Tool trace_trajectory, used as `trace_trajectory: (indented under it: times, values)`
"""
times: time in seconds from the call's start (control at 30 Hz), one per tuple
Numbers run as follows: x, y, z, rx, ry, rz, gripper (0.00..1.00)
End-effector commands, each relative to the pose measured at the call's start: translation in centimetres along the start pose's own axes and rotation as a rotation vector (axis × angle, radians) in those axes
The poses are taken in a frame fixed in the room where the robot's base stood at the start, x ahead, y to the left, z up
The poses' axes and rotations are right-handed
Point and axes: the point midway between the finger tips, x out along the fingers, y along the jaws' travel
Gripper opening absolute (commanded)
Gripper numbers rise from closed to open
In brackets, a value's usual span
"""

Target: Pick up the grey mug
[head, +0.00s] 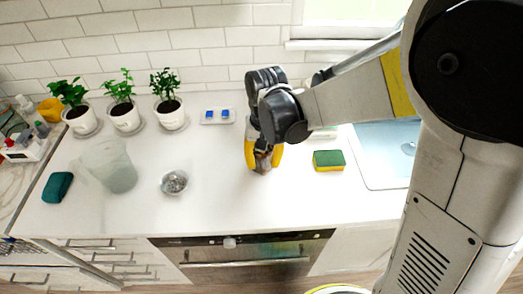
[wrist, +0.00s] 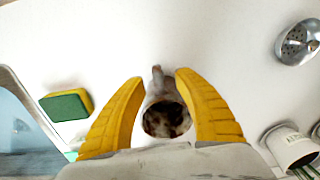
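The grey mug (wrist: 160,92) shows in the wrist view between my two yellow fingers, with its dark, brown-stained mouth facing the camera and its handle pointing to the top. My gripper (wrist: 160,77) is open, with one finger on each side of the mug; whether either finger touches it I cannot tell. In the head view my gripper (head: 263,160) points down at the white counter, and only a small brownish part of the mug (head: 262,161) shows between the fingers.
A green and yellow sponge (head: 328,160) lies right of my gripper, before the sink (head: 382,160). A metal strainer (head: 174,182), a clear container (head: 112,168) and a teal cloth (head: 57,187) are to the left. Potted plants (head: 124,116) and a small tray (head: 217,116) stand behind.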

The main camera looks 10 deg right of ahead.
Motion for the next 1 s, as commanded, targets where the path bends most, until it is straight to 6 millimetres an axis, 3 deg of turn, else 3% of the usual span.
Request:
trace_trajectory:
  times: [0.17, 0.43, 0.7, 0.83, 1.0]
  values:
    - [1.2, 0.1, 0.1, 0.000, 0.000, 0.000, 0.38]
    - [5.3, 0.4, 0.2, 0.000, 0.001, 0.000, 0.38]
    - [5.6, 0.4, 0.2, 0.000, 0.001, 0.000, 0.38]
    - [5.6, 0.4, 0.2, 0.000, 0.001, 0.000, 0.00]
    - [5.6, 0.4, 0.2, 0.000, 0.001, 0.000, 0.00]
